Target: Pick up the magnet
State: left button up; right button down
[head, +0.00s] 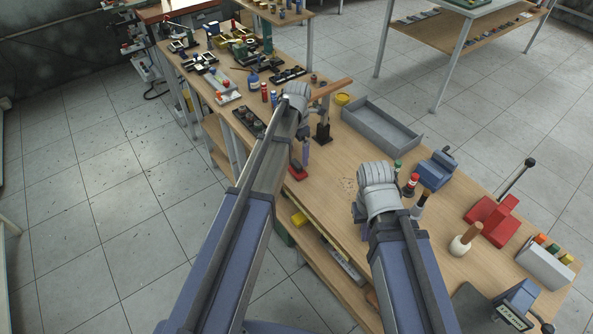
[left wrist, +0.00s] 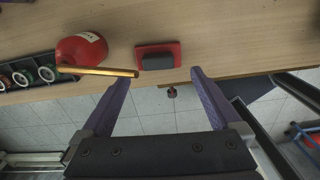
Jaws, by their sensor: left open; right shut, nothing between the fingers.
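A red block with a dark grey body (left wrist: 157,57), which looks like the magnet, lies on the wooden bench close to its front edge. In the head view its red part (head: 298,171) shows beside my left gripper (head: 305,152). In the left wrist view my left gripper (left wrist: 161,76) is open and empty. Its two purple fingers point toward the bench, with the block ahead of and between the tips, apart from them. My right gripper (head: 363,228) is shut and empty above the bench's front edge; its wrist hides most of it.
A red bottle (left wrist: 82,48) with an orange-brown spout and a black rack of rings (left wrist: 32,73) sit left of the block. A grey tray (head: 381,126) lies behind it. A blue vise (head: 437,168) and a red press (head: 492,220) stand further right.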

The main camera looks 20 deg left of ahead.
aim_at(297, 163)
pick_arm(q)
notch_tip(297, 163, down, 5)
jog(key=b, duration=0.4)
jog(key=shift+w+a+b, duration=0.1)
jog(key=shift+b, duration=0.2)
pick_arm(e)
notch_tip(297, 163, down, 5)
jog(key=shift+r, duration=0.1)
pick_arm(q)
jog(key=shift+r, duration=0.1)
grip_shut()
